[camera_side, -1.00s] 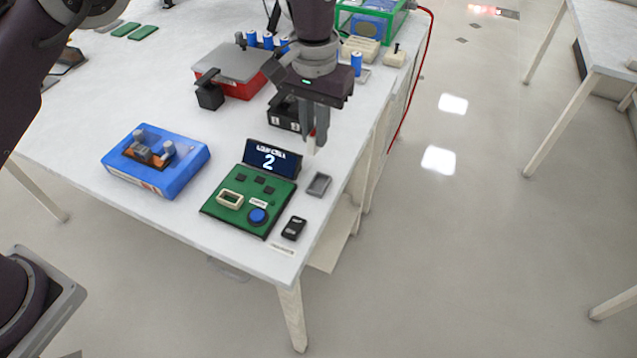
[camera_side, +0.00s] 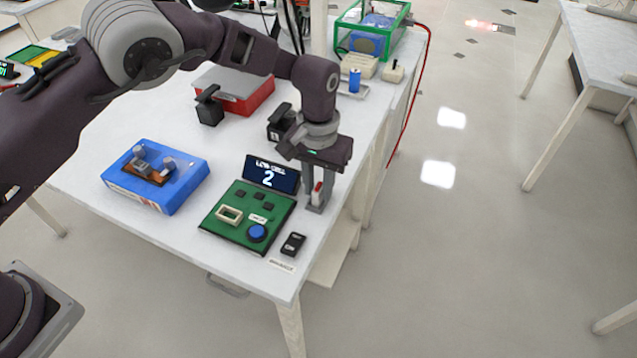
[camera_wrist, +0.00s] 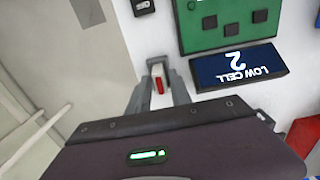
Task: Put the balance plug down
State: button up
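The balance plug (camera_wrist: 158,82), a small white and red piece, sits between the fingers of my gripper (camera_wrist: 159,75). The red part of the plug also shows in the side view (camera_side: 319,187). My gripper (camera_side: 315,202) looks shut on it and points down at the small grey tray (camera_side: 313,210) right of the green board. The fingers hide most of the tray, so I cannot tell whether the plug touches its floor.
The green board (camera_side: 230,226) with its blue button and the "LOW CELL 2" display (camera_side: 271,174) lies close left of my gripper. A black device (camera_side: 293,244) lies in front. A blue box (camera_side: 155,190) stands farther left. The table's right edge is near.

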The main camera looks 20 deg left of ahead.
aim_at(318, 185)
jog(key=shift+o, duration=0.4)
notch_tip(318, 185, up, 12)
jog(key=s+a+r+t+h, duration=0.1)
jog(key=s+a+r, duration=0.45)
jog(key=r, duration=0.25)
jog(key=s+a+r+t+h, duration=0.1)
jog(key=s+a+r, duration=0.3)
jog(key=a+r, duration=0.35)
jog(key=s+a+f+t+y, duration=0.1)
jog(key=s+a, duration=0.3)
jog(key=s, duration=0.6)
jog(key=s+a+f+t+y, duration=0.1)
jog(key=s+a, duration=0.3)
jog(key=s, duration=0.7)
jog(key=shift+s+t, duration=0.2)
jog(key=shift+t, duration=0.6)
jog(key=shift+a, duration=0.1)
